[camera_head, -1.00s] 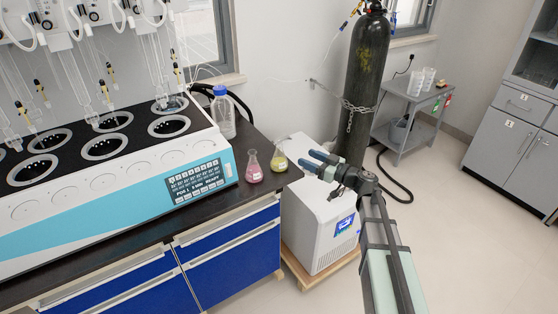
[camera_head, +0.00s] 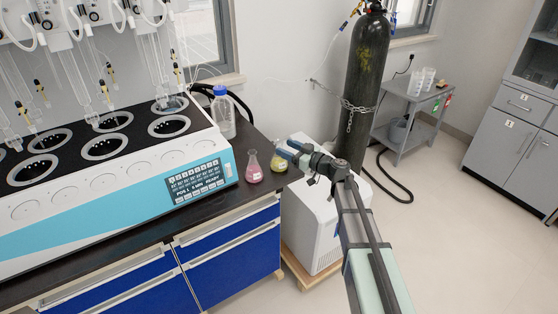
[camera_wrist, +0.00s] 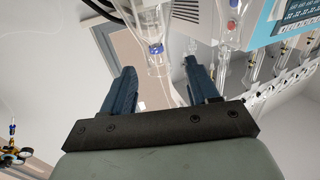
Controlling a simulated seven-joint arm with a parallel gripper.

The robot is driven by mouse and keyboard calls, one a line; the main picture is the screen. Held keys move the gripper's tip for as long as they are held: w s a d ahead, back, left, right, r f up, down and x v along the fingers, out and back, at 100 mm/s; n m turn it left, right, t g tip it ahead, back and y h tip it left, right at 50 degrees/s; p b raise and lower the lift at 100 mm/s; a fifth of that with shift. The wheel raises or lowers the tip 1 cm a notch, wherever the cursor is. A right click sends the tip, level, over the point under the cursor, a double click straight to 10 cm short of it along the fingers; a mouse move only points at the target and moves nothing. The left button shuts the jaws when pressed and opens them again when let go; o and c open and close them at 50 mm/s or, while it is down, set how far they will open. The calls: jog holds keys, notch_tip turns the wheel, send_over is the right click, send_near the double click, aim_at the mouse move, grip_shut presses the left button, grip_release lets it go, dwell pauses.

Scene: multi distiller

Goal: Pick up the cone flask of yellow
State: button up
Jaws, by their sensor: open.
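The cone flask of yellow (camera_head: 279,163) stands upright on the dark bench top, near its right end. My gripper (camera_head: 284,149) is open, with its blue fingertips close to the flask's neck from the right. I cannot tell from the head view whether the neck lies between the fingers. In the wrist view my open fingers (camera_wrist: 160,82) have a gap between them, with clear glassware (camera_wrist: 152,20) just beyond; I cannot tell which piece it is. A cone flask of pink (camera_head: 253,168) stands just left of the yellow one.
The white and blue distiller (camera_head: 120,195) fills the left of the bench. A clear bottle with a blue cap (camera_head: 223,112) stands behind the flasks. A white floor unit (camera_head: 318,222) is right of the bench. A dark gas cylinder (camera_head: 366,85) stands behind my arm.

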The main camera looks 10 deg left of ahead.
aim_at(282, 145)
jog(key=x, duration=0.4)
jog(key=shift+w+a+r, duration=0.1)
jog(key=shift+w+r, duration=0.05)
jog(key=shift+r, duration=0.05)
grip_shut()
dwell(0.3)
